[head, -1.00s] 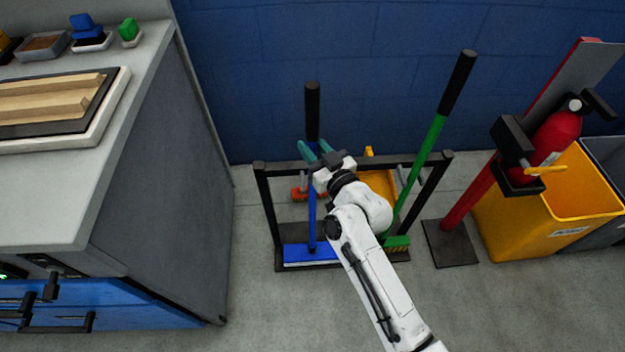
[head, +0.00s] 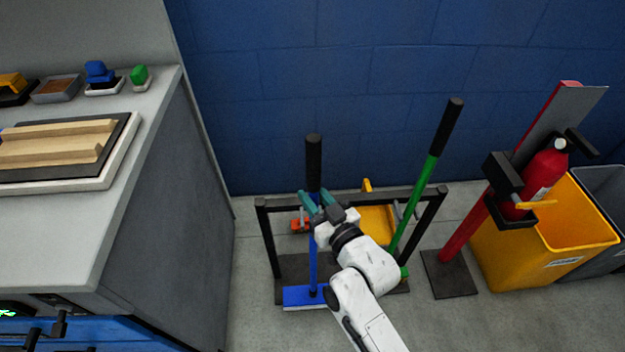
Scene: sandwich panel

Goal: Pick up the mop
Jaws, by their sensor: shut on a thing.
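The mop (head: 313,262) has a blue pole, a black grip at its top and a flat blue head. It stands nearly upright at the left part of a dark rack (head: 272,246). Its head overlaps the front edge of the rack's base in the picture. My gripper (head: 316,200) has teal fingers around the upper pole, just below the black grip, and is shut on it. My white wrist and arm come in from the lower right and cover part of the rack. I cannot tell whether the head touches the base.
A green-handled broom (head: 420,200) leans in the rack's right side. A yellow dustpan (head: 375,220) hangs behind my wrist. A red stand with a fire extinguisher (head: 545,175) and a yellow bin (head: 548,245) are at right. A grey counter (head: 185,190) bounds the left.

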